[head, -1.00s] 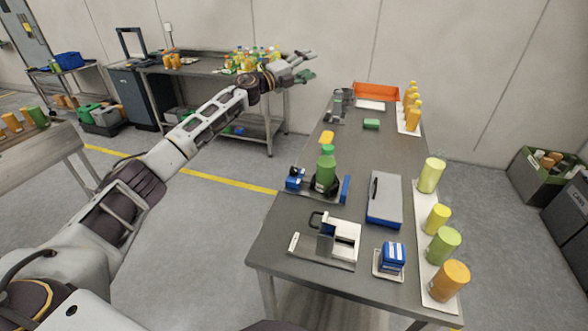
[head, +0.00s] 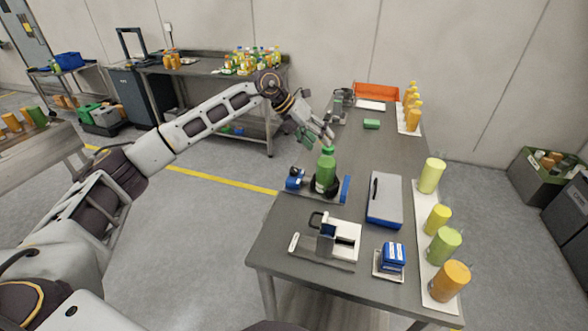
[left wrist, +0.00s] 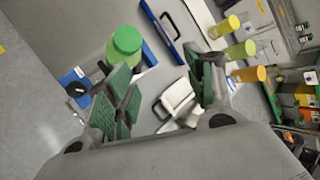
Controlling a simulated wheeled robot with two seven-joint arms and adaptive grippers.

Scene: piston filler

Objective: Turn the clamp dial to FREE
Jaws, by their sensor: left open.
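A green bottle (head: 326,173) stands upright in a dark holder on a fixture on the table. A blue clamp block (head: 294,180) sits at the fixture's left side. In the left wrist view the blue block (left wrist: 72,80) shows a small dark round part (left wrist: 76,89), perhaps the dial; its marking is too small to read. My left gripper (head: 316,137) is open and empty, above and just beyond the bottle. In the left wrist view its green-padded fingers (left wrist: 168,75) are spread, with the bottle cap (left wrist: 127,40) beyond the left finger. My right gripper is not in view.
A blue upright plate (head: 345,189) stands right of the bottle. Several coloured cylinders line a white strip (head: 422,210) at the right edge.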

